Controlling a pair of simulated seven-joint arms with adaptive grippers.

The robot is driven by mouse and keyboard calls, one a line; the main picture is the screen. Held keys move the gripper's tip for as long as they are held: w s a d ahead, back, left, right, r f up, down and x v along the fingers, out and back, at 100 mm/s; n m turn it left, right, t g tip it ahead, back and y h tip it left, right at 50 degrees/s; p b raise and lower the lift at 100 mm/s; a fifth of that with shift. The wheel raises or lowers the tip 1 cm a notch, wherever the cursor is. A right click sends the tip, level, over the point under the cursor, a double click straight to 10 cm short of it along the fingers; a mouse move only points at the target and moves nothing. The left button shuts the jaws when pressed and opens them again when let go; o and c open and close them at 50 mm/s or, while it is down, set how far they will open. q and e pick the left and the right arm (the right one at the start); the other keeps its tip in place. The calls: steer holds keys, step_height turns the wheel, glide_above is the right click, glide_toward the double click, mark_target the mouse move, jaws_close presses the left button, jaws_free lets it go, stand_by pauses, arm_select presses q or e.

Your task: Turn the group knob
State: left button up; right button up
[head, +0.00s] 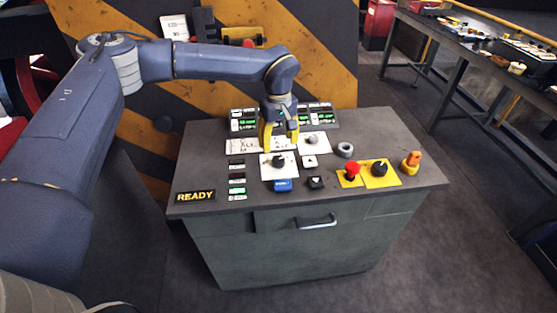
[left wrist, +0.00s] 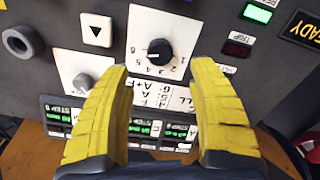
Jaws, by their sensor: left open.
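A round black knob (head: 278,160) sits on a white plate with a ring of numbers, on top of the grey console; I take it for the group knob. In the left wrist view the knob (left wrist: 160,51) shows near the top middle, with digits around its lower side. My left gripper (head: 280,143) points down just behind and above the knob. Its yellow fingers are open, and in the left wrist view the gap between the fingertips (left wrist: 160,68) lines up with the knob. Nothing is between the fingers, and they look apart from the knob. My right gripper is in no view.
The console (head: 415,178) also carries a blue button (head: 282,185), a red mushroom button (head: 353,170), a black knob on yellow (head: 379,168) and an orange switch (head: 411,160). A grey knob (left wrist: 82,84) is beside the numbered plate. Lit displays stand behind.

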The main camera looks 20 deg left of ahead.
mark_target(279, 159)
arm_select(q)
step_height(279, 159, down, 8)
steer(key=shift+f, duration=0.1)
stand_by(0.4)
steer(key=shift+c, duration=0.3)
jaws_close()
